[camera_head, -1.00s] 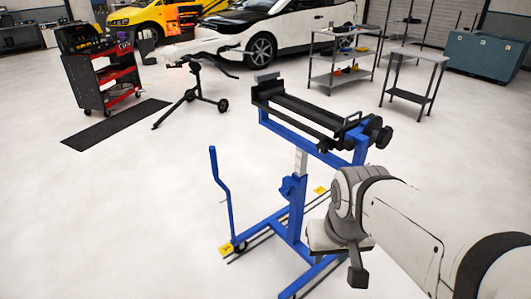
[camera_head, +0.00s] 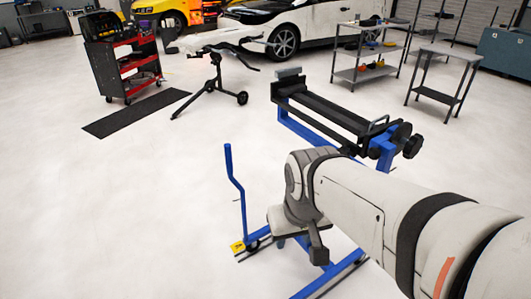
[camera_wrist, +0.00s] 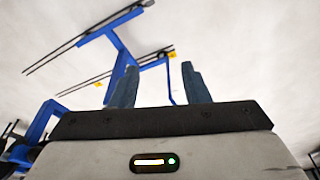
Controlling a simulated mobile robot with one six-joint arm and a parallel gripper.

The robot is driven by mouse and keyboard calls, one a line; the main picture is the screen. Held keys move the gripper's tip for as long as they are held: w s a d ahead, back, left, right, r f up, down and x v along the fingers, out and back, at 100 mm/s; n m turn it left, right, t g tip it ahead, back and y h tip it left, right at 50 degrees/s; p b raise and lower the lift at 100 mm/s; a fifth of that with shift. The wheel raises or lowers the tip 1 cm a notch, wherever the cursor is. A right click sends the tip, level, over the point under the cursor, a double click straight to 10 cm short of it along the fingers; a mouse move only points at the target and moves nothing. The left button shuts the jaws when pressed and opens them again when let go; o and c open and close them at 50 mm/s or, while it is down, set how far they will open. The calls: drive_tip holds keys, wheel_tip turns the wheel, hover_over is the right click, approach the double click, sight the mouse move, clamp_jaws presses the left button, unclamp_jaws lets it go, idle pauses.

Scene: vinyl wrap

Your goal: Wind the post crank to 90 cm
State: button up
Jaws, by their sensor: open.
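The blue wrap stand (camera_head: 300,128) with black rollers stands in the middle of the head view. Its post is hidden behind my arm there, and I cannot make out the crank or a height reading. A bent blue lever (camera_head: 237,185) rises at the stand's left foot. In the wrist view, which looks upside down, the stand's blue frame (camera_wrist: 118,48) fills the upper left. My gripper (camera_wrist: 160,80) is open and empty. A thin blue rod shows between its fingers, with visible floor around it; it appears to be beyond them.
A black mat (camera_head: 135,113) and a red tool cart (camera_head: 125,65) are at the back left. A folding stand (camera_head: 215,72) holds a pale panel. Shelves (camera_head: 365,70) and a small table (camera_head: 437,75) stand at the back right. The floor to the left is clear.

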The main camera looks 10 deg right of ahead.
drive_tip(key=shift+o, duration=0.4)
drive_tip(key=w+d+f+n+g+h+b, duration=0.1)
drive_tip(key=w+d+f+n+h+b, duration=0.1)
drive_tip(key=w, duration=0.5)
drive_tip(key=w+d+f+n+g+h+b, duration=0.2)
drive_tip(key=w+d+f+n+h+b, duration=0.1)
drive_tip(key=w, duration=0.5)
drive_tip(key=d+f+n+h, duration=0.1)
drive_tip(key=d+f+n, duration=0.1)
drive_tip(key=d, duration=0.1)
drive_tip(key=shift+f, duration=0.35)
drive_tip(key=w+d+f+n+t+h+b, duration=0.3)
drive_tip(key=w+f+n+h, duration=0.4)
drive_tip(key=w+f, duration=0.75)
drive_tip(key=w+d+f+n+t+h+b, duration=0.1)
drive_tip(key=w+f+n+t+h+b, duration=0.35)
drive_tip(key=w+f+n, duration=0.75)
drive_tip(key=w+d+f+m, duration=0.1)
drive_tip(key=d, duration=0.1)
drive_tip(key=w+d+f+b, duration=0.1)
drive_tip(key=w+d, duration=0.1)
drive_tip(key=d, duration=0.1)
drive_tip(key=w+d+f+m+g, duration=0.1)
drive_tip(key=w+d, duration=0.1)
drive_tip(key=shift+d+m+y, duration=0.15)
drive_tip(key=shift+m+y, duration=0.1)
drive_tip(key=shift+m, duration=0.05)
drive_tip(key=shift+c, duration=0.4)
clamp_jaws()
